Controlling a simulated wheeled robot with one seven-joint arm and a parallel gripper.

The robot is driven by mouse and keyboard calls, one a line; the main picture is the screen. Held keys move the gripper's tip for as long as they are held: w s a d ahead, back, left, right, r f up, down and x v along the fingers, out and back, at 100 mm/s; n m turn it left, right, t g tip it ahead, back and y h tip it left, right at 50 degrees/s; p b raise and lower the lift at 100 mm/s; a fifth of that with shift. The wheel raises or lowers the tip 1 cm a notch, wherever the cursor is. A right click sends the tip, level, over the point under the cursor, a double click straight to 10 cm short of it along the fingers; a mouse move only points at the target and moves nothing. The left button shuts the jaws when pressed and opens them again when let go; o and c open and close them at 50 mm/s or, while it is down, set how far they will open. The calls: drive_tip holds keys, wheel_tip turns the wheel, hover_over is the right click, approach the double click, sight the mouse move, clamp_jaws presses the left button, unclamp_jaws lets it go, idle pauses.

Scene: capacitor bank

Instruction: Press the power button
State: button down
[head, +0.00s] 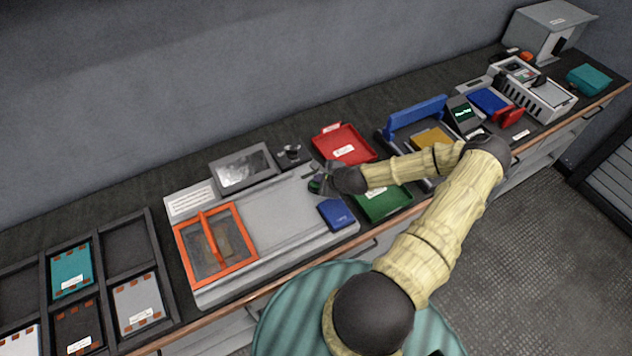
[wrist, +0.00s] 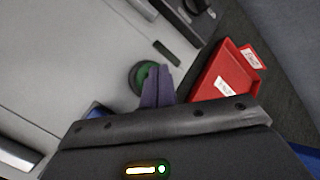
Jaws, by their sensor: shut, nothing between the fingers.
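The power button appears to be the round green button with a dark rim (wrist: 137,74), set in the pale top of the grey machine (wrist: 75,62). In the wrist view my gripper (wrist: 158,70) is shut and empty. Its fingertips overlap the right part of the button, and I cannot tell whether they touch it. In the head view my gripper (head: 325,184) is over the right end of the machine (head: 275,215), with green showing beside its tip. The gripper and arm hide most of that spot.
An orange-framed clear cover (head: 214,246) sits on the machine's left part. A blue block (head: 336,213) lies near its front right. A red tray (head: 345,146) and a green tray (head: 384,203) stand to the right. A dark knob unit (head: 292,156) is behind.

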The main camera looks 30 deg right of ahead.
drive_tip(key=shift+f, duration=0.1)
drive_tip(key=shift+f+b, duration=0.35)
idle(0.5)
drive_tip(key=shift+r+p, duration=0.35)
drive_tip(key=shift+r, duration=0.2)
drive_tip(key=shift+r+p, duration=2.3)
drive_tip(key=shift+r, duration=0.65)
